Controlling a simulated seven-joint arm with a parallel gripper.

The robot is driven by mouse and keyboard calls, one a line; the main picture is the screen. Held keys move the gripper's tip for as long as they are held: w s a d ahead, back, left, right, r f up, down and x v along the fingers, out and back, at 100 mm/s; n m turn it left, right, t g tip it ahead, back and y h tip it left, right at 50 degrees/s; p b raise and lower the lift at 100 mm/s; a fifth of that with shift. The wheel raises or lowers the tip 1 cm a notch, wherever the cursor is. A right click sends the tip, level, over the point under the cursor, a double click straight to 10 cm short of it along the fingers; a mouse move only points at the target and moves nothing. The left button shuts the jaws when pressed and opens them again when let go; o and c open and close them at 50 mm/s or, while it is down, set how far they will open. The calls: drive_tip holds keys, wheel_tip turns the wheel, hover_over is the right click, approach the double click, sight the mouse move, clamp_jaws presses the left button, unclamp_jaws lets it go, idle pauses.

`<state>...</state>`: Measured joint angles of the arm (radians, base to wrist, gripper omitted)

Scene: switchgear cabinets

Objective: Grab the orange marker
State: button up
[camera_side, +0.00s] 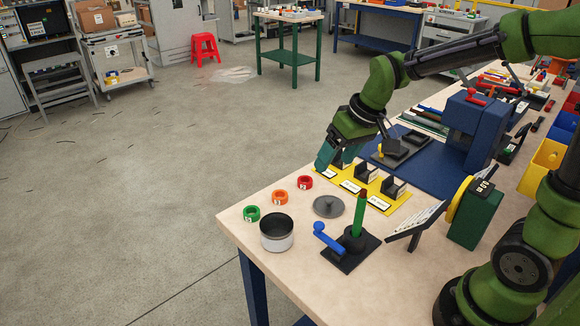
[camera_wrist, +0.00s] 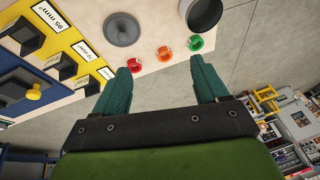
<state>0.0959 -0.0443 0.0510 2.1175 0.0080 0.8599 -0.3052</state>
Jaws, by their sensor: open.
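The orange marker (camera_side: 280,197) is a small ring lying on the pale bench top near its left edge, between a red ring (camera_side: 305,182) and a green ring (camera_side: 251,213). In the wrist view the orange marker (camera_wrist: 164,53) shows beyond the fingertips, roughly midway between them. My gripper (camera_side: 336,160) is open and empty, with teal fingers. It is above the bench's far left edge, behind the rings in the side view and apart from them. Its two fingers (camera_wrist: 165,63) are spread wide in the wrist view.
A grey-and-black round pot (camera_side: 277,234) stands in front of the green ring. A dark grey disc lid (camera_side: 328,207) lies right of the rings. A yellow plate (camera_side: 378,191) with black labelled holders is near my gripper. A stand with a green upright and blue handle (camera_side: 350,246) is at front.

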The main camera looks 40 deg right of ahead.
drive_tip(key=w+f+n, duration=0.2)
drive_tip(key=w+f, duration=0.1)
drive_tip(key=w, duration=0.3)
drive_tip(key=n, duration=0.4)
hover_over(282, 191)
drive_tip(key=s, duration=0.4)
wheel_tip(282, 191, down, 9)
drive_tip(key=shift+w+f, duration=0.1)
drive_tip(key=shift+f, duration=0.1)
drive_tip(key=shift+w+x, duration=0.15)
drive_tip(key=shift+x, duration=1.45)
drive_tip(key=shift+w+x, duration=0.1)
drive_tip(key=shift+x, duration=1.5)
drive_tip(key=shift+a+r, duration=0.1)
drive_tip(key=shift+a, duration=0.05)
drive_tip(key=c, duration=1.1)
